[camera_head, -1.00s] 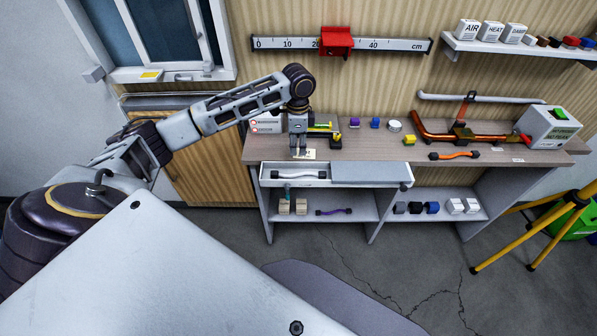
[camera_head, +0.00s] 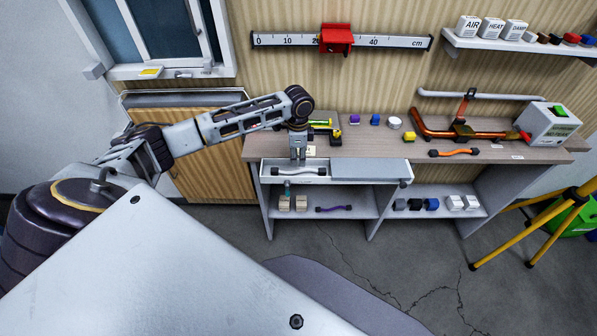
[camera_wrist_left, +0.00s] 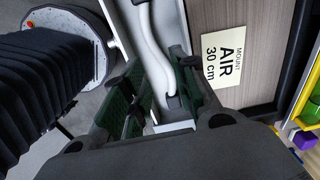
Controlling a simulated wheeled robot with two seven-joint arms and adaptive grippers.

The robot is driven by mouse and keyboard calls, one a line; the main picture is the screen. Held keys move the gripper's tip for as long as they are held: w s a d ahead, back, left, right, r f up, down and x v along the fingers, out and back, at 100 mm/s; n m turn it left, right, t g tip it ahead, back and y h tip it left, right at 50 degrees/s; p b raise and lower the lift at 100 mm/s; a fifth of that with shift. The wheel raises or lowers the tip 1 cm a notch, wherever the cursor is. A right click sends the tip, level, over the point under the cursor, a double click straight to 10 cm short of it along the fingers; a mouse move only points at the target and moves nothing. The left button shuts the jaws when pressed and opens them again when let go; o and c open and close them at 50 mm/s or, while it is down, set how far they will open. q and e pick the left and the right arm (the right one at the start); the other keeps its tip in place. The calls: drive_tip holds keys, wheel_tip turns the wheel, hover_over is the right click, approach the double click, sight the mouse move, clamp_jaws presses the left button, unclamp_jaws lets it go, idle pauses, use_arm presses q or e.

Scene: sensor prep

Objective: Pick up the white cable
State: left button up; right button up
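The white cable (camera_head: 301,171), wavy with dark ends, lies in the open drawer (camera_head: 263,174) of the workbench. My left gripper (camera_head: 298,159) points down over the drawer, at the cable's middle or slightly left of it. In the left wrist view the gripper (camera_wrist_left: 155,95) is open, with green-padded fingers spread. The cable (camera_wrist_left: 152,42) runs between them in the picture, its dark end near the right finger. I cannot tell whether the fingers touch it. My right gripper is not in view.
A grey panel (camera_head: 370,171) covers the drawer's right part. An "AIR 30 cm" card (camera_wrist_left: 222,61) lies on the bench top beside the drawer. An orange cable (camera_head: 454,153) and small coloured blocks lie on the bench. A purple cable (camera_head: 333,209) lies on the shelf below.

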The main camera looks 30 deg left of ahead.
sight(298, 170)
use_arm(q)
drive_tip(key=shift+f, duration=0.7)
drive_tip(key=shift+f+p, duration=0.35)
drive_tip(key=shift+f, duration=2.25)
clamp_jaws()
